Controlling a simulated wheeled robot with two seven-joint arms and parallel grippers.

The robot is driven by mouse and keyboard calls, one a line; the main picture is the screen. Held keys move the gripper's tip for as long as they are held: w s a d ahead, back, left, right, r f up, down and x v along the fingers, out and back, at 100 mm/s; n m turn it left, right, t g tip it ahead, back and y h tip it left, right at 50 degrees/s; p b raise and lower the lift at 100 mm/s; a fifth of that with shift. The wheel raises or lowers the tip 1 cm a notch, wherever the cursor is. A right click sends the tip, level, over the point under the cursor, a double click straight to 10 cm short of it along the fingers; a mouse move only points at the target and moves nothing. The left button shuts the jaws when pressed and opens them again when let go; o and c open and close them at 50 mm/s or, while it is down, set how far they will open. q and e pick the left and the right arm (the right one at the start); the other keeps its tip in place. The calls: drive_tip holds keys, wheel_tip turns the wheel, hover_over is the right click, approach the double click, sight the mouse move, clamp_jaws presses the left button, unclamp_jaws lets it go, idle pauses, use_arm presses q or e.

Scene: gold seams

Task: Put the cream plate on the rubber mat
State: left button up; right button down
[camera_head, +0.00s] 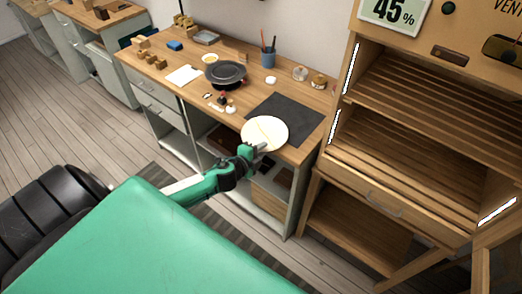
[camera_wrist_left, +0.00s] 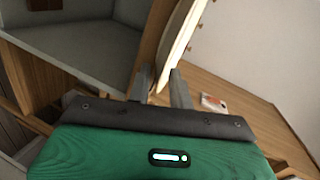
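The cream plate (camera_head: 265,133) is a round pale disc at the front edge of the workbench. It covers the front left part of the dark rubber mat (camera_head: 290,115) in the head view; I cannot tell whether it touches the mat. My left gripper (camera_head: 261,147) is at the plate's near rim. In the left wrist view, the plate (camera_wrist_left: 184,38) shows nearly edge-on, with its rim between the two fingers of the gripper (camera_wrist_left: 160,82), which look closed on it. My right gripper is in neither view.
A dark pan (camera_head: 226,73), a blue pen cup (camera_head: 268,58) and several small items stand on the workbench (camera_head: 185,95) left of and behind the mat. A wooden slatted rack (camera_head: 400,150) stands close on the right. The mat's right and back parts are clear.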

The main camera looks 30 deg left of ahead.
use_arm(q)
drive_tip(key=shift+o, duration=0.2)
drive_tip(key=shift+r, duration=0.15)
drive_tip(key=shift+r, duration=0.25)
drive_tip(key=b+v, duration=0.1)
drive_tip(key=v, duration=1.1)
drive_tip(key=shift+b, duration=0.4)
